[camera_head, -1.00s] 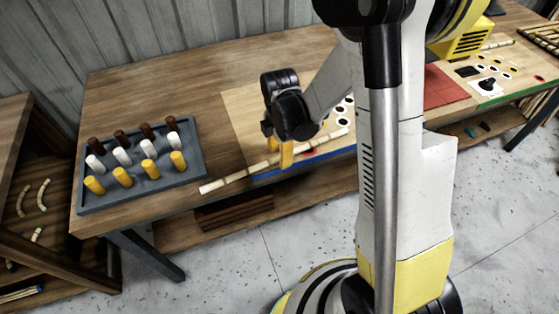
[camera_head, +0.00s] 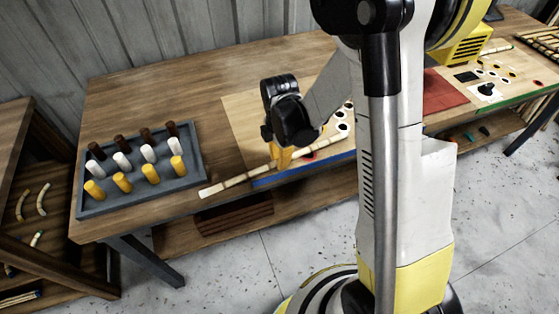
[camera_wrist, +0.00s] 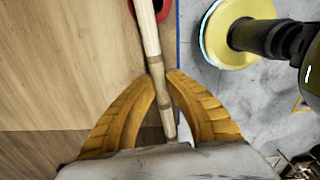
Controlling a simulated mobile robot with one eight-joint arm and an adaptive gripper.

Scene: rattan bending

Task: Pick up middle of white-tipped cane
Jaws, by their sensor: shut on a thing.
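The cane (camera_head: 239,180) is a pale, jointed rod with a white tip at its left end in the head view. It lies along the front edge of the workbench, and its left end sticks out past the pale board. My gripper (camera_head: 284,157) is shut on the cane around its middle. In the wrist view the cane (camera_wrist: 151,45) runs between the two yellow fingers of my gripper (camera_wrist: 162,85). The cane's right part is partly hidden behind my arm in the head view.
A grey tray (camera_head: 140,200) with brown, white and yellow pegs stands on the left of the workbench (camera_head: 150,90). The pale board (camera_head: 245,125) has a blue front edge (camera_head: 300,172) and dark round holes. A red mat (camera_head: 440,90) lies farther right.

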